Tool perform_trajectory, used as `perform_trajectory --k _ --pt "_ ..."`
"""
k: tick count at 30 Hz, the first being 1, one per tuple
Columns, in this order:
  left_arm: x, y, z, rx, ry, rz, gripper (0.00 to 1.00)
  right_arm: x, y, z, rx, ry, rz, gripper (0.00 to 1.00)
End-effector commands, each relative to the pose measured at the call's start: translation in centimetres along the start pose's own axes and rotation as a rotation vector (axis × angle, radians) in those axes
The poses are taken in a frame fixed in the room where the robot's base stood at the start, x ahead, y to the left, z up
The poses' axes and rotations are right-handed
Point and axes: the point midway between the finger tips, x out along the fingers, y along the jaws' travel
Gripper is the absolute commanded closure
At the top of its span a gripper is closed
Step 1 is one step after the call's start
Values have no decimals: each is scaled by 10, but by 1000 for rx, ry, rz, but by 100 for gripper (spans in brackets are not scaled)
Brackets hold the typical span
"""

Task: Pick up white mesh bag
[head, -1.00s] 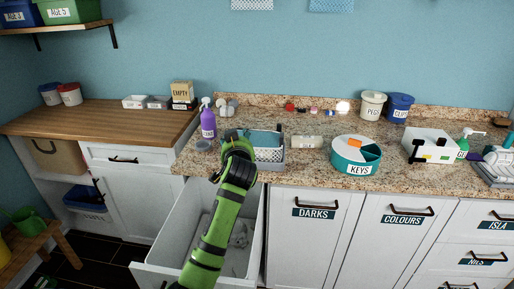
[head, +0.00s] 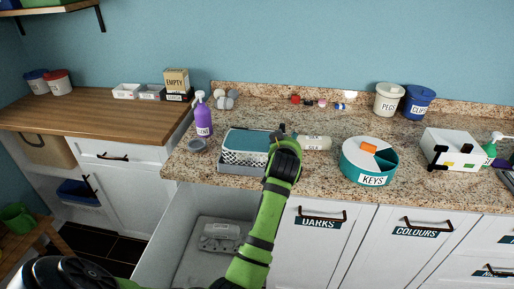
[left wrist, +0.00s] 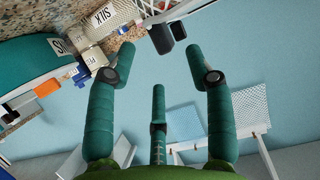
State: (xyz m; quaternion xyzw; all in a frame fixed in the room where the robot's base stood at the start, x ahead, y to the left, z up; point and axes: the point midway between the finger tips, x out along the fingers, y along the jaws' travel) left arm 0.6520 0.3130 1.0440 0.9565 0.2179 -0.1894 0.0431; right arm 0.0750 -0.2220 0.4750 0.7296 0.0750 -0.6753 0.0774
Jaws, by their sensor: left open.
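A pale bag-like bundle (head: 314,143) with a small label lies on the granite counter between the basket and the KEYS caddy. In the left wrist view a whitish mesh-textured piece labelled SILK (left wrist: 104,17) shows at the upper left. Another pale, partly see-through item (head: 222,236) lies in the open drawer; I cannot tell which of these is the white mesh bag. My left gripper (head: 280,135) is over the counter beside the basket's right end, mostly hidden by its wrist. The left wrist view shows its fingers (left wrist: 160,78) spread and empty. My right gripper is not in view.
A grey basket (head: 226,158) with teal cloth stands left of the gripper. The KEYS caddy (head: 350,168) is to the right, a purple spray bottle (head: 198,118) to the left. The drawer (head: 175,225) stands open below. Some counter behind the bundle is clear.

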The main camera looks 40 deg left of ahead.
Motion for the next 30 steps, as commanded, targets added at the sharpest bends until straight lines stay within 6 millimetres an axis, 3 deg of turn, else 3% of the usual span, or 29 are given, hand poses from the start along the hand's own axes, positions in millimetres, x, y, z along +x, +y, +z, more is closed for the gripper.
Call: perform_trajectory --k 5,12,21,22,25,26,30 --pt "21 -2 1 2 -1 -2 47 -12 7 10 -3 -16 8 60" --pt "45 -2 4 0 0 -1 47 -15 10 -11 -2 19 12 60" --pt "49 -2 5 0 1 -1 47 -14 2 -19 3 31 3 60" --pt "49 -2 5 0 0 -1 55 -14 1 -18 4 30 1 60" --pt "49 -2 5 0 0 0 95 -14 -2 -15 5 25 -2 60" --pt "49 -2 5 0 0 0 100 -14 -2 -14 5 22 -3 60" --pt "48 -2 4 1 4 0 100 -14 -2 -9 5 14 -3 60"
